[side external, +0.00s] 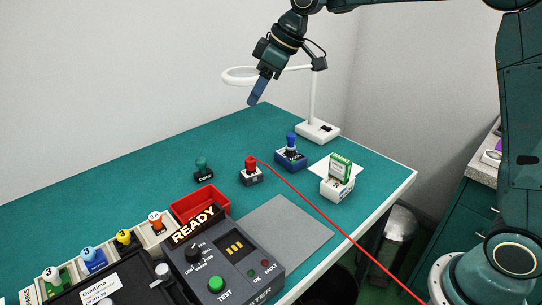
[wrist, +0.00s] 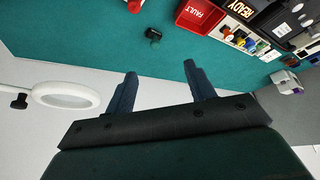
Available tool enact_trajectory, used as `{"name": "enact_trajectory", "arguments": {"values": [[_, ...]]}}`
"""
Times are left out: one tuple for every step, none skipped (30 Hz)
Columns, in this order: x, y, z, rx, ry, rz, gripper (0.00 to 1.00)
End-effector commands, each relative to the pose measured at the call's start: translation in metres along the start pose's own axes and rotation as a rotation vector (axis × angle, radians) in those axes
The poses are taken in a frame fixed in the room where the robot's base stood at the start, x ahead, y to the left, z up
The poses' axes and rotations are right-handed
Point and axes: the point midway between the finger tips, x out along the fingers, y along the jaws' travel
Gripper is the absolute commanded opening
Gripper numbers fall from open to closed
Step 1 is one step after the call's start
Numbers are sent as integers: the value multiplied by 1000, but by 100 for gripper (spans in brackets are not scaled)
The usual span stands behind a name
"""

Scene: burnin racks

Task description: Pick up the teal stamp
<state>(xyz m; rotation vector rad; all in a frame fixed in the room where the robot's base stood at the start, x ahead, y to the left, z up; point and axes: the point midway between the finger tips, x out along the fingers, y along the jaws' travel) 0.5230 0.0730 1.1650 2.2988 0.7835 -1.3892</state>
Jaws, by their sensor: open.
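The teal stamp (side external: 202,166) stands upright on the teal bench, with a round teal handle on a dark base, left of the red plug-like piece. In the wrist view the stamp (wrist: 152,35) shows small and dark, beyond my fingertips and about midway between them. My gripper (side external: 254,97) is high above the bench, back and to the right of the stamp in the side view. In the wrist view its two blue fingers (wrist: 160,70) are spread wide with nothing between them.
A red bin (side external: 200,200) and the READY tester (side external: 225,250) stand in front of the stamp. A ring lamp (side external: 314,128) stands at the back edge.

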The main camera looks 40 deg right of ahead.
Motion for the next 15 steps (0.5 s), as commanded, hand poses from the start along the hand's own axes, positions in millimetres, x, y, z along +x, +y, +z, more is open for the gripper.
{"name": "enact_trajectory", "arguments": {"values": [[13, 6, -5, -17, -1, -13, 54], [19, 9, -9, -30, 1, -19, 54], [28, 13, -13, -46, 2, -28, 54], [35, 16, -16, -58, 4, -35, 54], [42, 18, -19, -70, 5, -42, 54], [51, 22, -22, -85, 7, -51, 54], [58, 25, -25, -98, 8, -58, 54], [65, 27, -27, -110, 10, -65, 54], [75, 30, -30, -125, 12, -74, 54], [82, 33, -32, -137, 14, -81, 54], [90, 35, -33, -149, 16, -88, 54], [100, 38, -35, -165, 18, -97, 54], [107, 40, -37, -177, 20, -104, 54], [114, 42, -38, -189, 22, -110, 54], [123, 44, -39, -202, 24, -118, 54]]}}
